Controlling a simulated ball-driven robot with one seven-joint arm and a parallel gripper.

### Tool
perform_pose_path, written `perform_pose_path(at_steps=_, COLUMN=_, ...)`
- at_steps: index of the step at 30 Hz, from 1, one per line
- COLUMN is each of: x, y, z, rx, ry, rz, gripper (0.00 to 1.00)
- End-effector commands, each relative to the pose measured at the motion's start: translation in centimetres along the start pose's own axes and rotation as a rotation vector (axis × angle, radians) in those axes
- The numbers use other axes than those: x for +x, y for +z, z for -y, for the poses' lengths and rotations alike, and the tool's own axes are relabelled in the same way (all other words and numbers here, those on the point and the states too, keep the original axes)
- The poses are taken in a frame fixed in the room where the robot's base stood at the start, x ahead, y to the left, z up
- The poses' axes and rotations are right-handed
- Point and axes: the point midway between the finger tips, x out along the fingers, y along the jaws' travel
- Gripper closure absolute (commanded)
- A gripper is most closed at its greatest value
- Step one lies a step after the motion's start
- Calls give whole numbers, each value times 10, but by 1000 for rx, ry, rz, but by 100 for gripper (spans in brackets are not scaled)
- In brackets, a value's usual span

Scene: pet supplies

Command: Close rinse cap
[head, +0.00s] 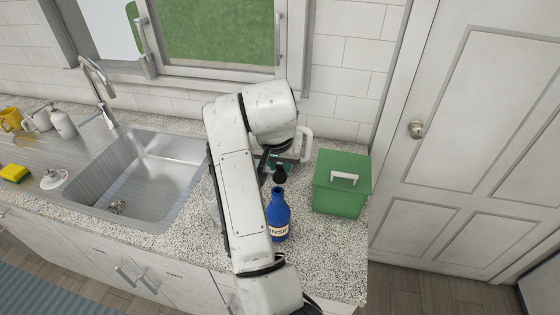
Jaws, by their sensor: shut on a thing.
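A blue rinse bottle (278,212) with a pale label, partly reading "NSE", stands upright on the speckled counter. Its neck is open at the top. A small black cap (280,175) is above and slightly behind the bottle mouth in the picture, apart from it. My gripper (279,163) is at the cap, shut on it, with the fingers mostly hidden by my arm. My arm hides the counter left of the bottle.
A green lidded box (342,184) with a white handle stands close to the right of the bottle. A steel sink (150,178) with a tap (97,85) lies to the left. The counter's front edge is near the bottle.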

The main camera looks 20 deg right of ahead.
Motion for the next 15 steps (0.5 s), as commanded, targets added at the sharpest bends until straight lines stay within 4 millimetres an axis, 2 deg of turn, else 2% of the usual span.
perform_pose_path(at_steps=8, x=1, y=2, z=0, rx=-1, ry=0, rz=-25, gripper=100)
perform_pose_path(at_steps=15, x=0, y=11, z=0, rx=-3, ry=0, rz=-142, gripper=100)
